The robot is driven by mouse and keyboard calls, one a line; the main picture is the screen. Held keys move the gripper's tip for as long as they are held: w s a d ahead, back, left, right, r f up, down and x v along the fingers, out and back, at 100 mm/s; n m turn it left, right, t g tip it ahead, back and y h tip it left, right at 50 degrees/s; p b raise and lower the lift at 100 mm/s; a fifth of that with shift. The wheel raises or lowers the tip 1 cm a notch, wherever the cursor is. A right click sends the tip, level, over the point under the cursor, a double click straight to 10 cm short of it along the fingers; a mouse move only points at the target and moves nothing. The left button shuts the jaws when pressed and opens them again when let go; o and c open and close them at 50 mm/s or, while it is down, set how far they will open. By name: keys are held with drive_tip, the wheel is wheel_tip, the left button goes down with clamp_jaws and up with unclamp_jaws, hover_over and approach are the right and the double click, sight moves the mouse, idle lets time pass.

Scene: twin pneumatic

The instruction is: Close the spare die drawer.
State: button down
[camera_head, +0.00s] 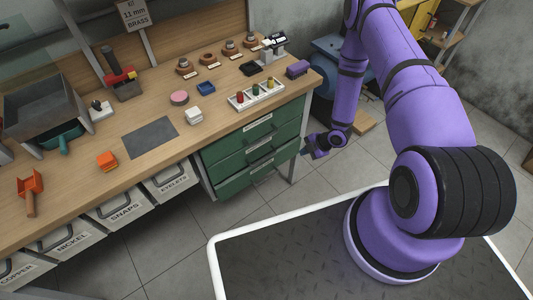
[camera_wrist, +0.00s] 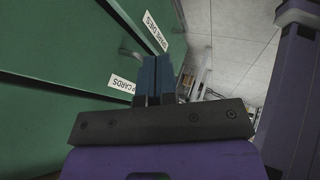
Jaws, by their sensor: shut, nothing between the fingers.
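The green drawer unit (camera_head: 212,153) is under the right end of the workbench, with stacked drawers bearing white labels too small to read in the head view. In the wrist view, the spare die drawer (camera_wrist: 170,52) has a green front with a "SPARE DIES" label and a bar handle partly behind my fingers. I cannot tell how far it stands out. My gripper (camera_wrist: 155,60) is shut and empty, its blue fingers close to the drawer fronts. I cannot tell whether they touch. In the head view my gripper (camera_head: 309,154) is low, just right of the drawers.
Another green drawer (camera_wrist: 50,110) has a label ending "P CARDS". Labelled bins (camera_head: 122,212) stand under the bench to the left. Grey floor (camera_head: 200,250) is open before the drawers.

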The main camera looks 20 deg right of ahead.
approach(276, 157)
wheel_tip(276, 157, down, 4)
drive_tip(key=a, duration=0.2)
drive_tip(key=shift+w+a, duration=0.35)
drive_tip(key=shift+w, duration=0.5)
